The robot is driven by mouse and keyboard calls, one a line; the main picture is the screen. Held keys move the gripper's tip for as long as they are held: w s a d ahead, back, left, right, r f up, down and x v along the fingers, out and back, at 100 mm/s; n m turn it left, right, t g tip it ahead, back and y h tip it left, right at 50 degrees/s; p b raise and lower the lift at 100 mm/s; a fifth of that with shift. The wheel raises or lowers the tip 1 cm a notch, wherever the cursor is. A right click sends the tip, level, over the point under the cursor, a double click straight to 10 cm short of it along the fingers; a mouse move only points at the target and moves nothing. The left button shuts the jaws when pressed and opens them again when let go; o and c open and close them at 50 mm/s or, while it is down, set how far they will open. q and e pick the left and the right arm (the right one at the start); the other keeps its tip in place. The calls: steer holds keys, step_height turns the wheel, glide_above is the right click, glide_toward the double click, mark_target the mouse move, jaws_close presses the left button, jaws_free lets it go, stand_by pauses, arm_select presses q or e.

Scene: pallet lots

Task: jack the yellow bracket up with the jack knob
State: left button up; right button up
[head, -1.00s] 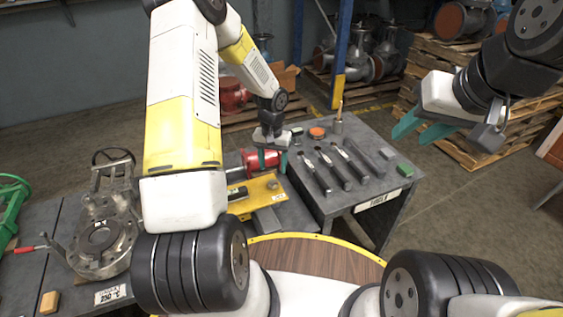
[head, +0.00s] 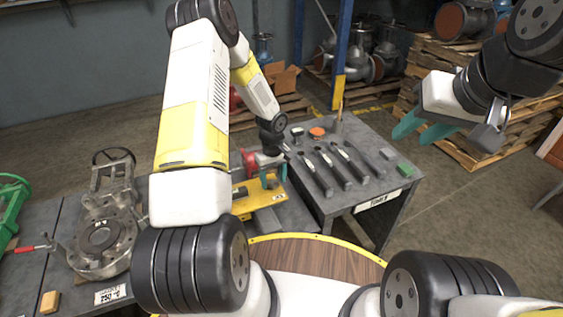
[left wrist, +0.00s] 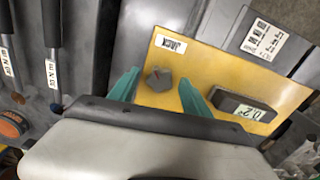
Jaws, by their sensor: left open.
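The yellow bracket (head: 240,207) is a flat yellow plate on the grey bench, left of the tool table. In the left wrist view the yellow bracket (left wrist: 215,77) carries a JACK label, a grey hexagonal jack knob (left wrist: 159,80) and a dark block with a dial-like tag (left wrist: 243,112). My left gripper (head: 273,177) is open over the plate. In the left wrist view its green fingers (left wrist: 158,88) stand on either side of the knob; contact cannot be told. In the head view the knob is hidden by the gripper. My right gripper (head: 421,128) is open and empty, away at right.
A red cylinder (head: 249,163) lies close behind the bracket. Several dark-handled tools (head: 335,170) lie on the tool table at right. A metal flanged fixture (head: 103,236) with a red-handled lever stands at left.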

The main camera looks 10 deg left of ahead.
arm_select(q)
steer(key=shift+f, duration=0.25)
steer(key=shift+c, duration=0.3)
jaws_close()
steer(key=shift+m, duration=0.4)
